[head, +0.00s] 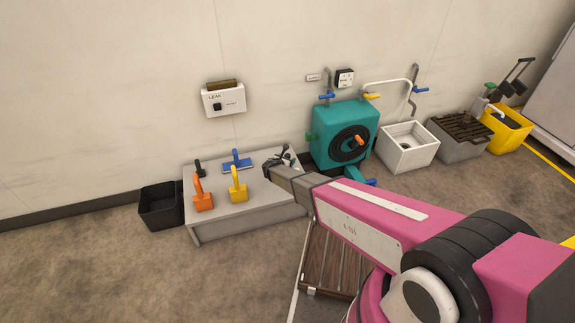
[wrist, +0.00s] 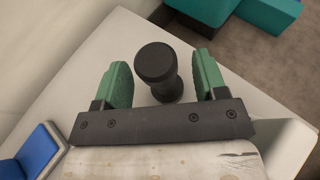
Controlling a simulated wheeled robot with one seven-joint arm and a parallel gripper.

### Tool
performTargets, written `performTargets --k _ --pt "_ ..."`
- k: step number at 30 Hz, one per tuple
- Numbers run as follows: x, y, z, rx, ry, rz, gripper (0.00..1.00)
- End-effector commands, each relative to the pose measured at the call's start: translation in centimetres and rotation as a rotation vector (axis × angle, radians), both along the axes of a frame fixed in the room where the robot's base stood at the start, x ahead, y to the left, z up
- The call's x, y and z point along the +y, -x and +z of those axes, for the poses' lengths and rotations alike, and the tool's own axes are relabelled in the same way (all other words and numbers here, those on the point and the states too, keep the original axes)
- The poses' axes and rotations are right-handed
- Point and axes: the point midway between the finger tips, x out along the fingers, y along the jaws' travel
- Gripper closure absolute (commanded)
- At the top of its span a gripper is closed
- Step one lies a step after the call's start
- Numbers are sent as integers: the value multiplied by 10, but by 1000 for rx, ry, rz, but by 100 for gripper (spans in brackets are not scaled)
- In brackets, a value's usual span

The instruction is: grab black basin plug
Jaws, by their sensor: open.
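The fingers are open, with a visible gap on either side of the plug. In the head view my gripper (head: 277,163) is over the right back part of the grey bench (head: 245,218). There the plug is hard to tell apart from the dark fingers.
On the bench to the left are a blue-handled piece (head: 237,160), a yellow one (head: 238,186), an orange one (head: 202,192) and a small black one (head: 199,168). A black bin (head: 160,206) stands left of the bench.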

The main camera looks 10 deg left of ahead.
Motion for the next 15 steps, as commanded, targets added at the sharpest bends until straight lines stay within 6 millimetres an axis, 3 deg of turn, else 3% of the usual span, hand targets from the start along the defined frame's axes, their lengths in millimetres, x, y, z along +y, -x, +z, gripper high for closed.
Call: performTargets --k 3,9,14,15 --pt "-2 -10 -4 0 -1 -1 34" --pt "-3 -9 -4 0 0 0 34" --pt "-3 -9 -4 0 0 0 87" --pt "-3 -9 -4 0 0 0 90"
